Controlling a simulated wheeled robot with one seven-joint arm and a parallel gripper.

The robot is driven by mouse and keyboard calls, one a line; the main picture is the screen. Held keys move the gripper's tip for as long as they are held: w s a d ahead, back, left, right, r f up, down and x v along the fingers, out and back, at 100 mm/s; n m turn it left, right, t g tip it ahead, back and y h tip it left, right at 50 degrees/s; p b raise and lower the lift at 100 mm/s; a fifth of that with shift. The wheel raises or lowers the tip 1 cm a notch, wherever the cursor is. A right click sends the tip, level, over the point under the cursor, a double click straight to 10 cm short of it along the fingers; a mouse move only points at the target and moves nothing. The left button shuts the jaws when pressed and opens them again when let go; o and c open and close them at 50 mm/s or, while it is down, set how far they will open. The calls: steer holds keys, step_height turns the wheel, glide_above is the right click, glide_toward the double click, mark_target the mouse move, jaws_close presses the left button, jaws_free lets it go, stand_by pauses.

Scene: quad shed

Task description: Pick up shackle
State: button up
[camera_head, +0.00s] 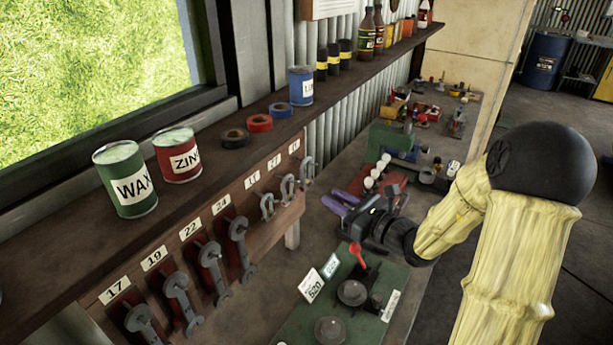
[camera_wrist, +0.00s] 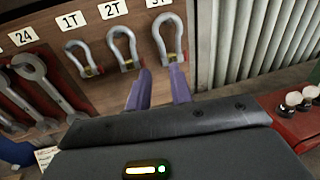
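Three grey bow shackles hang on the wooden tool board under labels. In the wrist view they are the 1T shackle (camera_wrist: 82,60), the 2T shackle (camera_wrist: 122,48) and the 3T shackle (camera_wrist: 168,38). In the head view they show at the board's far end, the nearest one being the 1T shackle (camera_head: 267,205). My gripper (camera_wrist: 160,82) is open, its two purple fingers apart with bare board between them. The fingertips appear just below the 2T and 3T shackles. The gripper also shows in the head view (camera_head: 337,199), right of the board, apart from the shackles.
Wrenches (camera_head: 208,270) hang left of the shackles. A shelf above holds a green wax tin (camera_head: 128,190), a red zinc tin (camera_head: 178,163) and tape rolls. Below my arm, a green mat (camera_head: 300,325) bears a fixture with a red-handled lever (camera_head: 358,255). Corrugated wall (camera_wrist: 255,45) stands to the right.

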mark_target(304, 179)
steer(key=x, duration=0.3)
steer(key=shift+w+a, duration=0.25)
steer(key=p+x, duration=0.1)
steer(key=x, duration=0.1)
steer(key=p+x, duration=0.1)
steer(key=x, duration=0.2)
steer(key=shift+w+r, duration=0.15)
steer(key=shift+r, duration=0.05)
stand_by(0.3)
jaws_close()
